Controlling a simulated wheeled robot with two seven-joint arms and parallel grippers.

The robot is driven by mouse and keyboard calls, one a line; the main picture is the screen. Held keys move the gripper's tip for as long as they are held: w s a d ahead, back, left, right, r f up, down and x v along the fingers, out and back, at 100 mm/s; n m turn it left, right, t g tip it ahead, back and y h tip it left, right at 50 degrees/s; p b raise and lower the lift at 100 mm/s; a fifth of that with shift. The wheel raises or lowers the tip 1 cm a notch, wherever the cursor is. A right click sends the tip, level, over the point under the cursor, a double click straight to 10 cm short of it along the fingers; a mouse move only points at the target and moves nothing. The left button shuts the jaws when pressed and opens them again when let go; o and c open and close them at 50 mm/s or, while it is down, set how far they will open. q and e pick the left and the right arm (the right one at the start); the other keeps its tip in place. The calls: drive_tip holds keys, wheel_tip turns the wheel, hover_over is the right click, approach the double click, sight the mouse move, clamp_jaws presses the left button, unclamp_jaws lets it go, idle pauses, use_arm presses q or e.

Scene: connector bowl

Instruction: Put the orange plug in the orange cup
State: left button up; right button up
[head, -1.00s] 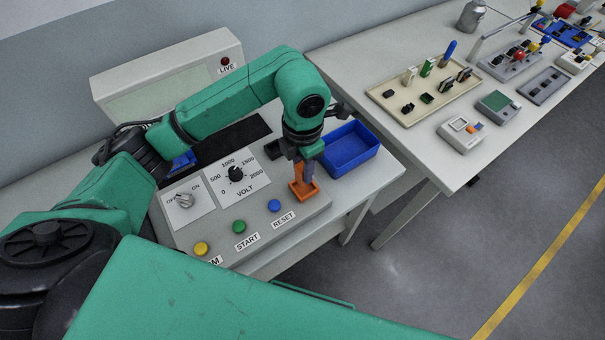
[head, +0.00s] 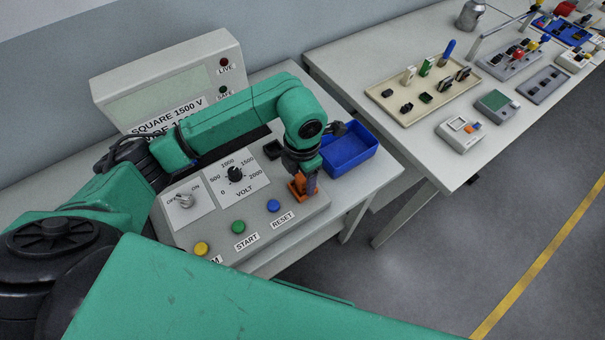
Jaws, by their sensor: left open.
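The orange cup (head: 296,190) is at the right end of the grey tester panel, beside the RESET button. My left gripper (head: 306,182) points down right at the cup, with its fingers at the cup's rim. It is open. Orange shows between and beside the fingers, but I cannot separate the orange plug from the cup there; the fingers hide part of both. My right gripper is not in view.
A blue bin (head: 349,148) stands just behind and right of the cup. Yellow, green (head: 238,227) and blue buttons and a VOLT dial (head: 235,174) are left of the cup. A second table holds a beige tray (head: 392,112) of connectors.

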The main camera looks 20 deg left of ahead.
sight(302, 177)
use_arm(q)
drive_tip(key=shift+r, duration=0.3)
drive_tip(key=shift+r+b, duration=0.3)
drive_tip(key=shift+r, duration=0.1)
wheel_tip(302, 177, up, 6)
drive_tip(key=shift+w+f+b, duration=0.1)
drive_tip(key=shift+b, duration=1)
wheel_tip(302, 177, up, 5)
drive_tip(key=shift+r, duration=0.1)
